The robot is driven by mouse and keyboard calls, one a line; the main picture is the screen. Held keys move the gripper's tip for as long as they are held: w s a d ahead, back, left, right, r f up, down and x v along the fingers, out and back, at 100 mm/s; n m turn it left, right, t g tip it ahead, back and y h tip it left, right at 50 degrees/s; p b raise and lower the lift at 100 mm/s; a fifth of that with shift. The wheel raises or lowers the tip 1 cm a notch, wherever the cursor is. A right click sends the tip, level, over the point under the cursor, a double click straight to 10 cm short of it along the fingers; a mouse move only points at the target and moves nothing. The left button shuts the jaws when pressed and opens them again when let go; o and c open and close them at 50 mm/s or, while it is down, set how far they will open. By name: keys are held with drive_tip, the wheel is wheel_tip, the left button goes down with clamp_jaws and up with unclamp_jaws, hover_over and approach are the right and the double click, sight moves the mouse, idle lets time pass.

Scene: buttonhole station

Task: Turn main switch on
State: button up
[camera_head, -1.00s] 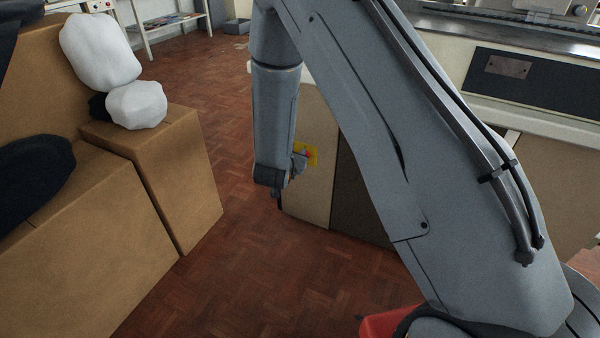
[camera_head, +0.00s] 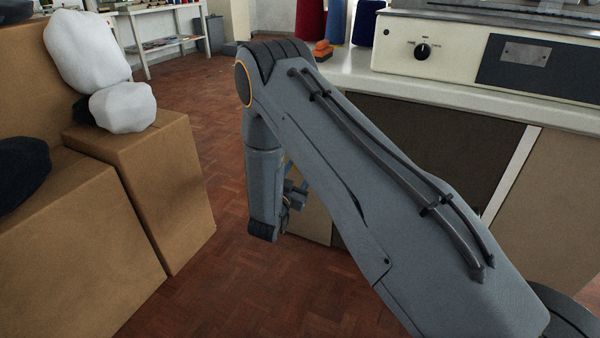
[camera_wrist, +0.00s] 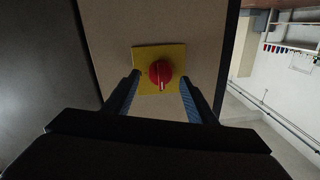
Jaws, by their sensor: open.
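The main switch (camera_wrist: 160,72) is a red rotary knob on a yellow square plate (camera_wrist: 146,55), fixed to a beige panel in the wrist view. A white mark on the knob points toward the bottom of the picture. My gripper (camera_wrist: 160,84) is open, with one finger on each side of the knob in this view. I cannot tell whether the fingers touch it. In the head view my gripper (camera_head: 297,193) is partly hidden beside my arm, and the switch is hidden behind the arm.
A beige machine with a black knob (camera_head: 422,51) stands on the white counter (camera_head: 450,95). Cardboard boxes (camera_head: 150,190) with white and dark bundles stand at the left. The parquet floor (camera_head: 225,280) between boxes and counter is clear.

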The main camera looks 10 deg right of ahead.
drive_tip(key=shift+x, duration=0.85)
drive_tip(key=c, duration=1.1)
drive_tip(key=shift+m, duration=0.3)
drive_tip(key=shift+f+m+h+p, duration=0.1)
drive_tip(key=shift+m+h+p, duration=0.25)
drive_tip(key=shift+m+p, duration=1.8)
drive_tip(key=shift+f+m+h+p, duration=0.1)
drive_tip(key=shift+m+h+p, duration=0.3)
drive_tip(key=shift+m, duration=3.5)
drive_tip(key=shift+f+m+h+p, duration=0.1)
drive_tip(key=shift+m+h+p, duration=0.25)
drive_tip(key=shift+m+p, duration=1.8)
drive_tip(key=shift+o, duration=0.2)
drive_tip(key=shift+m+b, duration=0.9)
drive_tip(key=shift+m, duration=0.2)
